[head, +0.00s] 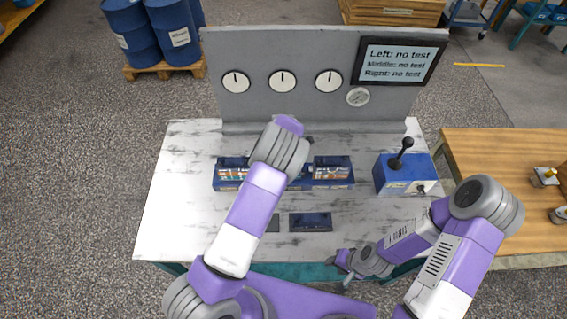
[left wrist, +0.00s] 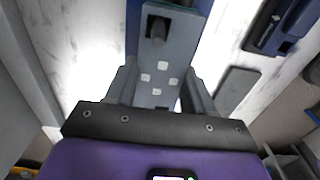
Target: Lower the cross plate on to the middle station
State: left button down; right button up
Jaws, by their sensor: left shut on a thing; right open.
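The blue station block (head: 315,184) lies across the bench, with its left and right stations showing. My left arm covers its middle station in the head view. In the left wrist view, my left gripper (left wrist: 160,95) is shut on a grey plate with several small white squares, which I take to be the cross plate (left wrist: 158,70). The plate lies between the two fingers. In the head view the left gripper and plate are hidden behind my wrist, so their height over the station cannot be told. My right gripper (head: 343,265) is open and empty near the bench's front edge.
A blue box with a black lever (head: 403,172) stands right of the stations. The bench's left side (head: 177,205) is clear.

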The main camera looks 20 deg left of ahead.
pick_arm(q)
jog(key=shift+f, duration=0.15)
jog(key=shift+c, duration=1.6)
grip_release()
notch_tip(320, 180, up, 8)
jog(key=shift+f, duration=0.2)
